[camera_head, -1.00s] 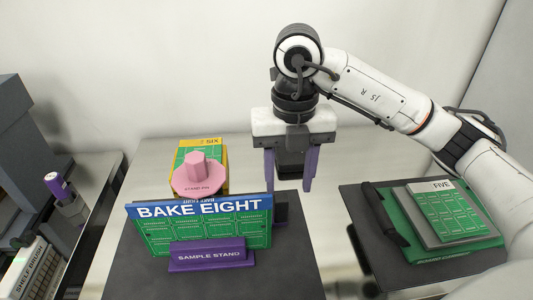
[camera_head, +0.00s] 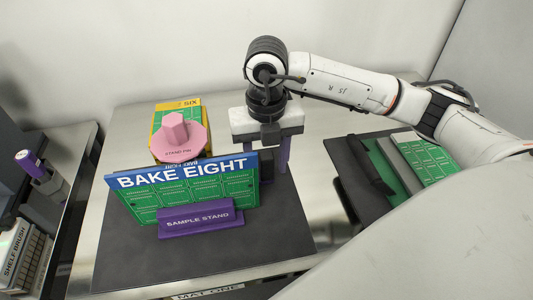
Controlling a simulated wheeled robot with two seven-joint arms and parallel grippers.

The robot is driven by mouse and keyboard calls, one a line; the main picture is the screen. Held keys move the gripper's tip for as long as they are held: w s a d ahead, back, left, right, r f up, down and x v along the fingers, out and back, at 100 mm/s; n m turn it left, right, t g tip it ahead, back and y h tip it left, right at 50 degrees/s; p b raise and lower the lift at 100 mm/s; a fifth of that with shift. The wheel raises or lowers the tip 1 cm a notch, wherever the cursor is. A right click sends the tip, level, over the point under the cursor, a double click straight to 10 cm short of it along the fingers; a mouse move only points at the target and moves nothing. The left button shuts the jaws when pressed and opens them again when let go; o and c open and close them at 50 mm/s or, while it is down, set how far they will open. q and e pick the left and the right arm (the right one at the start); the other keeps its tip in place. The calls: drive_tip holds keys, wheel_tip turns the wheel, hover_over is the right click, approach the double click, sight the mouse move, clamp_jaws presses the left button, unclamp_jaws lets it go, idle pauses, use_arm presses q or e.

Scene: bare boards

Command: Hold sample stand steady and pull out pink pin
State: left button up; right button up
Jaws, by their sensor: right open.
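The purple sample stand (camera_head: 200,221) stands on a dark mat and holds a green board labelled BAKE EIGHT (camera_head: 228,190) upright. The pink stand pin (camera_head: 176,138), a wide disc with a hexagonal knob, shows behind the board's top edge. Its lower part is hidden by the board. My right gripper (camera_head: 267,160) is open and empty, pointing down behind and right of the board's right end. It is apart from the pin, and its left finger is partly hidden by the board. My left gripper is not in view.
A yellow-edged board labelled SIX (camera_head: 178,105) is behind the pin. Green boards (camera_head: 424,158) and a black tool (camera_head: 371,163) lie on a dark mat at right. A shelf brush box (camera_head: 18,258) and a purple-capped item (camera_head: 32,163) are at left. The front of the dark mat (camera_head: 200,262) is clear.

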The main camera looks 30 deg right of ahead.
clamp_jaws()
idle(0.4)
drive_tip(key=shift+c, duration=0.8)
unclamp_jaws()
clamp_jaws()
